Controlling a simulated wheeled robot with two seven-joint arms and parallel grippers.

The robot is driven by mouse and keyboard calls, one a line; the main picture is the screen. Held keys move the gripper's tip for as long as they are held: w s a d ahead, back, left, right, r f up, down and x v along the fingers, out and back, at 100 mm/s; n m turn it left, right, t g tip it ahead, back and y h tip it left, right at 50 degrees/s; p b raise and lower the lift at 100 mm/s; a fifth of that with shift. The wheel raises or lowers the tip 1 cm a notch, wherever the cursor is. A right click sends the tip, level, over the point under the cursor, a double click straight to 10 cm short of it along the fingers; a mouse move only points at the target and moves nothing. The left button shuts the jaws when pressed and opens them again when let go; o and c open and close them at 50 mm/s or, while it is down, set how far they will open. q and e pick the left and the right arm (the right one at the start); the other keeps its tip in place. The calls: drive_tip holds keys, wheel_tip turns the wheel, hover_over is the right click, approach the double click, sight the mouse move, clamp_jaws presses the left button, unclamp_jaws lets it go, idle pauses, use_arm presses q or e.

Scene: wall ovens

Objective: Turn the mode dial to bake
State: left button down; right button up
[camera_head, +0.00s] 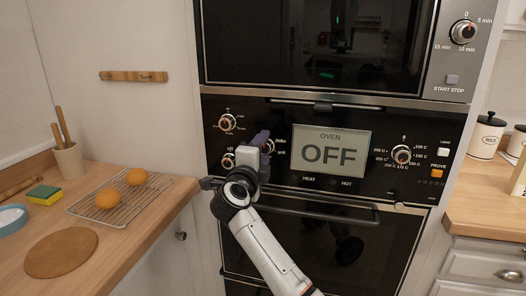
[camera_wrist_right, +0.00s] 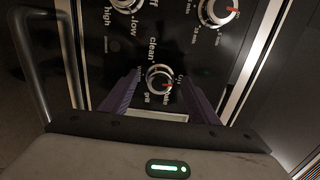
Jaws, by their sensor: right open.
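The mode dial (camera_wrist_right: 159,80) is a round silver knob on the black oven panel, with "clean" and "grill" printed beside it in the wrist view. In the head view my right gripper (camera_head: 263,144) is at the panel, left of the display, and mostly hides the dial. The oven display (camera_head: 331,152) reads "OFF". My left gripper is not in view.
Two other dials sit left of the gripper, an upper one (camera_head: 226,123) and a lower one (camera_head: 228,160). The temperature dial (camera_head: 401,155) is right of the display. The oven door handle (camera_head: 318,212) runs below. A counter with a cooling rack (camera_head: 122,203) stands left.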

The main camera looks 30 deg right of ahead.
drive_tip(key=shift+c, duration=0.5)
drive_tip(key=c, duration=0.9)
drive_tip(key=shift+c, duration=0.2)
